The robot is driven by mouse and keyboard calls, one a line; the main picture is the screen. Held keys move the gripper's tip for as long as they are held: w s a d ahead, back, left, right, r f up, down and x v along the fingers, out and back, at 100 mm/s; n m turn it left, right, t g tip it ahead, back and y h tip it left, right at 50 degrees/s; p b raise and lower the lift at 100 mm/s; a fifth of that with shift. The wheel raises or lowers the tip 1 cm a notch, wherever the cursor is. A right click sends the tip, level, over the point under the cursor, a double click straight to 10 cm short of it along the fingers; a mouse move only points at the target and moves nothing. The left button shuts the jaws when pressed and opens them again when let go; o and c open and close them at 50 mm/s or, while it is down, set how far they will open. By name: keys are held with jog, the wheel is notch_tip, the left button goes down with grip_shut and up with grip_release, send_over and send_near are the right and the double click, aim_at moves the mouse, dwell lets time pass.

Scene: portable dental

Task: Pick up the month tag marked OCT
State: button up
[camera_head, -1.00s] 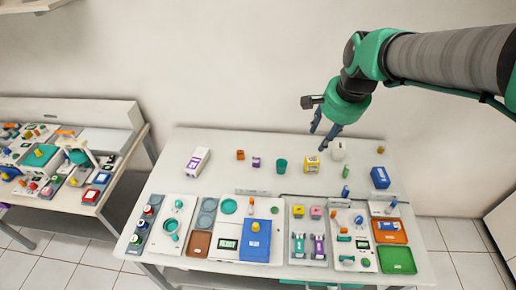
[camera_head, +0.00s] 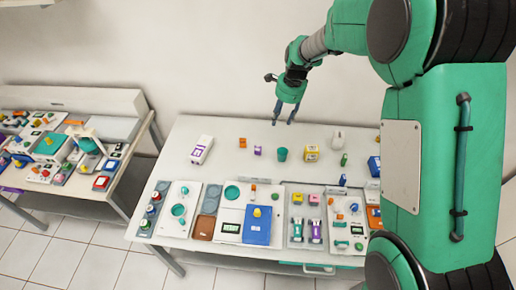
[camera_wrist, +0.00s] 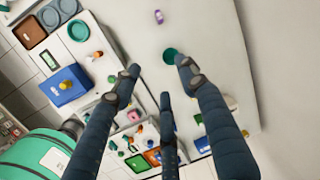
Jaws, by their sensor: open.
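No tag with readable OCT lettering shows in either view, so I cannot tell which piece it is. Small candidates on the white table are an orange piece (camera_head: 242,143) and a purple-and-white piece (camera_head: 258,150); the purple one also shows in the wrist view (camera_wrist: 158,16). My gripper (camera_head: 282,122) is open and empty, fingers pointing down, above the back part of the table. A teal cup (camera_head: 282,154) stands just below it in the head view. In the wrist view the cup (camera_wrist: 170,55) lies just beyond the fingertips of my gripper (camera_wrist: 158,68).
A yellow box (camera_head: 312,153) and a white-and-purple box (camera_head: 201,149) stand on the table's back half. Trays and devices, with a blue box (camera_head: 257,231), fill the front. My arm hides the table's right end. A second cluttered table (camera_head: 115,195) stands at left.

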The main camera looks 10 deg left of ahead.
aim_at(258, 147)
jog(key=w+a+f+m+p, duration=0.1)
jog(key=w+a+f+m, duration=0.1)
jog(key=a+f, duration=0.2)
jog(key=w+a+f+m+g+p, duration=0.1)
jog(key=w+a+f+m+p, duration=0.1)
jog(key=f, duration=0.8)
jog(key=shift+w+a+f, duration=0.35)
jog(key=shift+w+a, duration=0.35)
jog(key=shift+a, duration=0.15)
jog(key=shift+a+f, duration=0.2)
jog(key=shift+f, duration=1.2)
jog(key=shift+a+f, duration=0.2)
jog(key=shift+f, duration=1.25)
jog(key=shift+a+f, duration=0.2)
jog(key=shift+f, duration=1.2)
jog(key=shift+f, duration=0.15)
jog(key=shift+w+a+f, duration=0.1)
jog(key=shift+a+f, duration=0.15)
jog(key=shift+f, duration=0.95)
jog(key=shift+a+f, duration=0.25)
jog(key=shift+f, duration=0.95)
jog(key=shift+c, duration=0.5)
grip_shut()
